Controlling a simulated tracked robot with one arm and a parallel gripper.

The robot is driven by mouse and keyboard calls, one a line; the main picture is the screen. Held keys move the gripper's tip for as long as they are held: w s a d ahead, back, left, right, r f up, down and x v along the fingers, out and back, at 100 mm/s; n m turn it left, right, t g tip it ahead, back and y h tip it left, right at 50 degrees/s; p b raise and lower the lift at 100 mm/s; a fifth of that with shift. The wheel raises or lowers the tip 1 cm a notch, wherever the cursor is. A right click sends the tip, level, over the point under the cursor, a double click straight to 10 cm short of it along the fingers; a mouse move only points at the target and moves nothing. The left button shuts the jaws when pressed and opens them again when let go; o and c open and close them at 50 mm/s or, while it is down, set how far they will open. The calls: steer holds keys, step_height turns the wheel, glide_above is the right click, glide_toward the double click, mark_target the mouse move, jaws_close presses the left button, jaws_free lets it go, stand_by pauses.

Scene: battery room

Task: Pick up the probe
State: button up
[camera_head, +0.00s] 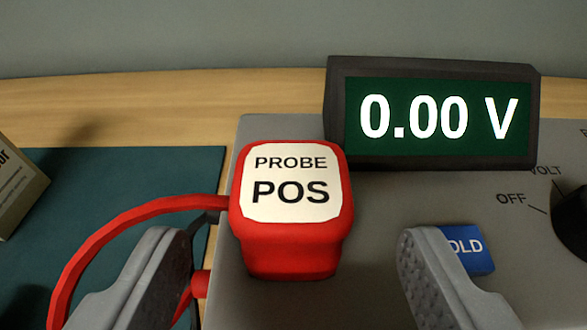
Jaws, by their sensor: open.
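The probe (290,255) is a red block with a white label on top reading "PROBE POS". It is in the middle of the view, over the left part of a grey meter panel (400,210). A red cable curves from its left side down to the lower left. My gripper (290,265) is open, with one grey finger on each side of the probe. The left finger is close to the probe's left side, and the gap to the right finger is wider. The right finger partly covers a blue button. I cannot tell how the probe rests on the panel.
A dark-framed display (432,115) reading 0.00 V stands behind the probe to the right. A blue button (468,248) and a dark dial (572,240) are on the right. A teal mat (130,185) and a beige box (18,185) are on the left.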

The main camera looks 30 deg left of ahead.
mark_target(292, 241)
steer(key=x, duration=0.3)
steer(key=shift+w+a+r, duration=0.2)
steer(key=shift+w+r, duration=0.1)
steer(key=shift+w+a+f, duration=0.3)
steer(key=shift+w, duration=0.1)
steer(key=c, duration=1.1)
steer(key=shift+r, duration=0.1)
